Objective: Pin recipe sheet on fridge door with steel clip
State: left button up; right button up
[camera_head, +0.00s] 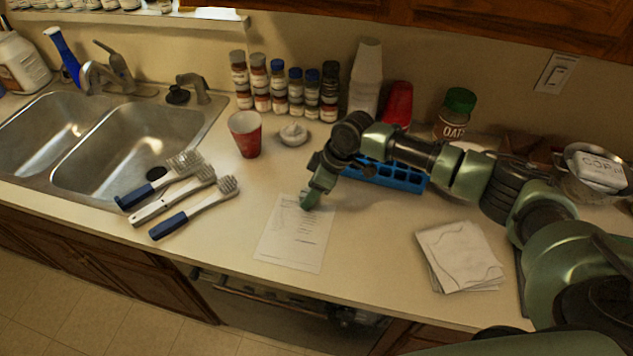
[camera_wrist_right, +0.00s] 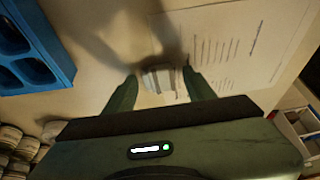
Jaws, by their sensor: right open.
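A printed recipe sheet (camera_head: 293,240) lies flat on the counter near its front edge; the right wrist view also shows it (camera_wrist_right: 235,45). My right gripper (camera_head: 309,200) points down over the sheet's upper right part. In the right wrist view its two fingers (camera_wrist_right: 160,76) are apart. A small pale grey piece, apparently the steel clip (camera_wrist_right: 158,82), lies between the fingertips at the sheet's edge. I cannot tell whether the fingers touch it. In the head view the gripper hides it. My left gripper and the fridge door are not in view.
A blue compartment tray (camera_head: 402,180) stands behind my right arm. A red cup (camera_head: 245,136) and several brushes (camera_head: 160,192) are left of the sheet, beside the sink (camera_head: 120,150). A paper stack (camera_head: 462,258) lies right. Several spice jars (camera_head: 277,90) line the wall.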

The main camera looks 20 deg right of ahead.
jog(key=shift+s, duration=0.1)
jog(key=c, duration=0.7)
grip_shut()
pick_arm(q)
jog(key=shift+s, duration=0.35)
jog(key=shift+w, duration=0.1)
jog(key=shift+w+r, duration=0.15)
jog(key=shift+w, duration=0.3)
pick_arm(e)
jog(key=shift+r, duration=0.1)
